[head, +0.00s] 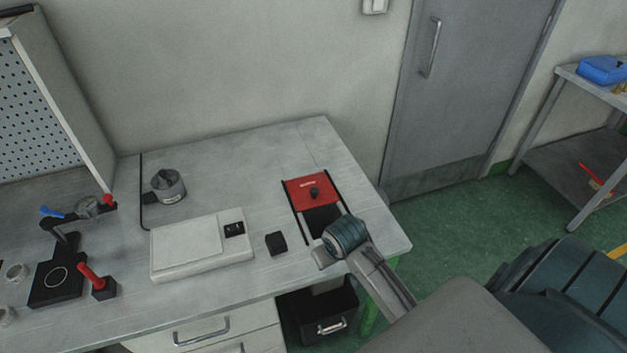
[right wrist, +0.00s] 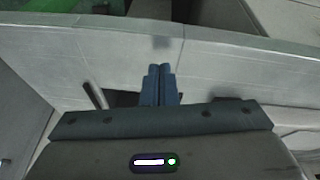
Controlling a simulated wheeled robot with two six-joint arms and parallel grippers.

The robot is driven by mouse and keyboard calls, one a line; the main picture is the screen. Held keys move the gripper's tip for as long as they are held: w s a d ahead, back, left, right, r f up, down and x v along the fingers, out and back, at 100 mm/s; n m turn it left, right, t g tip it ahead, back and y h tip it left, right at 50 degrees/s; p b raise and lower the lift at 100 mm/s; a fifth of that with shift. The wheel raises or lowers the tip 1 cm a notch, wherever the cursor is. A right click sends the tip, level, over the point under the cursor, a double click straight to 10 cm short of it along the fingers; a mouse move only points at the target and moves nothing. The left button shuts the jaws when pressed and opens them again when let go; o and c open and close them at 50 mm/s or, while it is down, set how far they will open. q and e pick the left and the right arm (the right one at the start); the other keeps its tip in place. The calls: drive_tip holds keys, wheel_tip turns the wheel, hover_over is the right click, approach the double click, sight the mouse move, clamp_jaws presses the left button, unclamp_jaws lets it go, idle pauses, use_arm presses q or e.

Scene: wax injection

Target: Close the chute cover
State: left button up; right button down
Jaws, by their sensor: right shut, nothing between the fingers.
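The chute cover is a red plate (head: 303,187) with a black knob (head: 314,193), lying between two black rails on the bench. It sits at the far end of the rails, and the dark chute opening (head: 321,219) shows uncovered on its near side. My right arm comes in from the lower right, with its wrist over the near end of the rails. The fingers of my right gripper (right wrist: 158,84) are shut and empty in the right wrist view; the wrist hides them in the head view. My left gripper is not in view.
A small black block (head: 276,243) and a white flat device (head: 200,247) stand left of the rails. A grey cup-like holder (head: 168,186) and a black stand (head: 58,282) are farther left. A black bin (head: 320,312) is under the bench edge. The bench behind the cover is clear.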

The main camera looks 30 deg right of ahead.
drive_tip(key=w+d+r+m, duration=0.1)
drive_tip(key=w+d+r, duration=0.3)
drive_tip(key=w, duration=0.4)
drive_tip(key=w+d+r+m, duration=0.2)
drive_tip(key=w+d+r, duration=0.1)
drive_tip(key=w, duration=0.6)
drive_tip(key=w+d+r+m, duration=0.1)
drive_tip(key=w+d+r, duration=0.3)
drive_tip(key=w, duration=0.4)
drive_tip(key=p, duration=0.2)
hover_over(311, 184)
wheel_tip(311, 184, down, 9)
drive_tip(key=shift+f, duration=0.1)
drive_tip(key=s+p, duration=0.1)
drive_tip(key=s+a+p, duration=0.1)
drive_tip(key=shift+s+p, duration=0.2)
drive_tip(key=shift+p, duration=0.1)
drive_tip(key=shift+s+a+f, duration=0.2)
drive_tip(key=shift+s, duration=0.4)
drive_tip(key=shift+f, duration=0.1)
drive_tip(key=shift+w, duration=0.1)
